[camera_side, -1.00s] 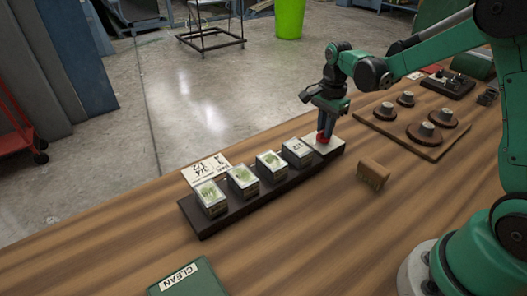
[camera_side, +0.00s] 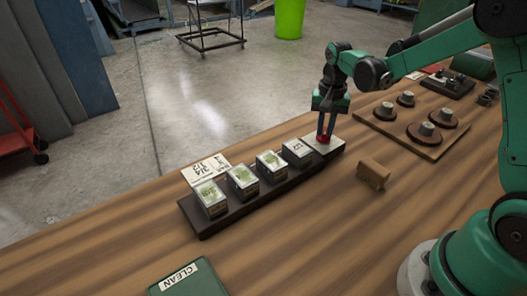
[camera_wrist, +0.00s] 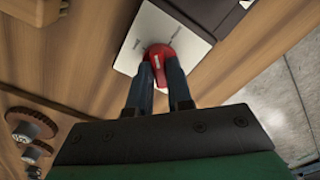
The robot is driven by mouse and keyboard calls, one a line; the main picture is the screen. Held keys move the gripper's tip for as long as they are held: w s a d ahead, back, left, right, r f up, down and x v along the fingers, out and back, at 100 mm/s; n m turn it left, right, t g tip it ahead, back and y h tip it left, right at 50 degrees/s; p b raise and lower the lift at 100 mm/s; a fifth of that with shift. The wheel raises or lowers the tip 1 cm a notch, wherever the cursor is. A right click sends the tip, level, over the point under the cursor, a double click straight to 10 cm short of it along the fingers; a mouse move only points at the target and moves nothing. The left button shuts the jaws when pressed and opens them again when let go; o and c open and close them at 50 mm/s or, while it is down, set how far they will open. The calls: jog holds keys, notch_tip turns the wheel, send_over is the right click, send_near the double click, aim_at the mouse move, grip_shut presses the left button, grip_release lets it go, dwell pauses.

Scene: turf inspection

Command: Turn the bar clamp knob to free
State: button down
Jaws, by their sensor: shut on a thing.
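The red bar clamp knob (camera_wrist: 158,54) stands on a pale plate (camera_wrist: 190,22) with two small printed words, too blurred to read. A white line runs on the knob's face. In the side view the knob (camera_side: 323,139) is at the right end of the dark bar (camera_side: 226,215). My gripper (camera_wrist: 163,66) is shut on the knob, one finger on each side of it. In the side view my gripper (camera_side: 326,133) comes down onto it from above, and its fingers partly hide the knob.
Several small clear-topped boxes (camera_side: 243,180) sit in a row along the bar. A printed card (camera_side: 206,168) lies behind them. A brown block (camera_side: 373,174) is to the right. A board (camera_side: 388,126) with round knobs lies farther right. A green CLEAN pad (camera_side: 187,281) is in front.

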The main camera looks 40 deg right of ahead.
aim_at(325, 130)
jog(key=n, duration=0.4)
jog(key=shift+n, duration=0.3)
jog(key=n, duration=0.4)
jog(key=shift+n, duration=0.4)
jog(key=c, duration=0.8)
grip_release()
jog(key=shift+r, duration=2.8)
